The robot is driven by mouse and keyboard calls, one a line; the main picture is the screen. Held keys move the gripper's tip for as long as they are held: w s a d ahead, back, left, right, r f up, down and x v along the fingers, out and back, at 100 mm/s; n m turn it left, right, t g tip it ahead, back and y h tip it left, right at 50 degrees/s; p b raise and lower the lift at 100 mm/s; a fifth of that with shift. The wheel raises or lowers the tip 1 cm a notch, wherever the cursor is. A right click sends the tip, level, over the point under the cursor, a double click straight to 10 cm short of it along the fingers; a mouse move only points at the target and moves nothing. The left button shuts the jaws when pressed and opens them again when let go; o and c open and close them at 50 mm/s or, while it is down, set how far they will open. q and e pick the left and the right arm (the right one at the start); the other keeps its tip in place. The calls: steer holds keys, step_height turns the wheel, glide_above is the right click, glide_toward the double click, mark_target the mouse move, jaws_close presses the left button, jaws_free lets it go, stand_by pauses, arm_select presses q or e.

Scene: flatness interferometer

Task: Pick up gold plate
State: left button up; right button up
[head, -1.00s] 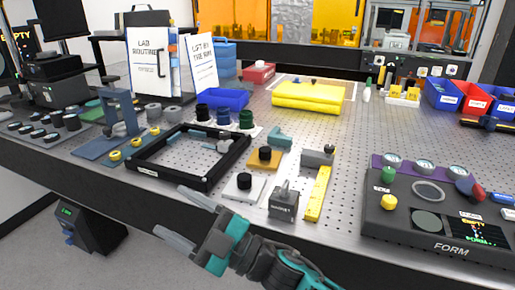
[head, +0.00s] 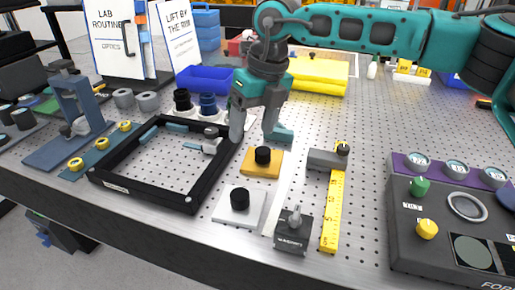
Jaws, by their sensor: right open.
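The gold plate (head: 252,169) is a small flat square with a black knob (head: 263,155) on top. It lies on the perforated metal table right of the black frame. My right gripper (head: 254,137) points down just above and behind the gold plate, its two grey fingers apart with nothing between them. The fingers appear close to the knob, but I cannot tell the exact height. My left gripper is not in the head view.
A silver plate with a black knob (head: 241,207) lies in front of the gold plate. A black frame (head: 118,184) is left. A magnet block (head: 293,234) and yellow ruler (head: 332,215) are right. A teal block (head: 281,134) stands behind. A form console (head: 440,225) fills the right side.

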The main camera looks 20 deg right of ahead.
mark_target(263, 150)
steer(key=w+d+r+h, duration=0.2)
steer(key=w+d, duration=0.1)
steer(key=d, duration=0.1)
steer(key=shift+m+t+y, duration=0.3)
steer(key=shift+t, duration=0.2)
steer(key=f, duration=0.4)
steer(key=w+f, duration=0.1)
steer(key=f, duration=0.7)
steer(key=shift+w+a+p, duration=0.2)
steer(key=shift+a+p, duration=0.05)
steer(key=shift+p, duration=0.1)
jaws_close()
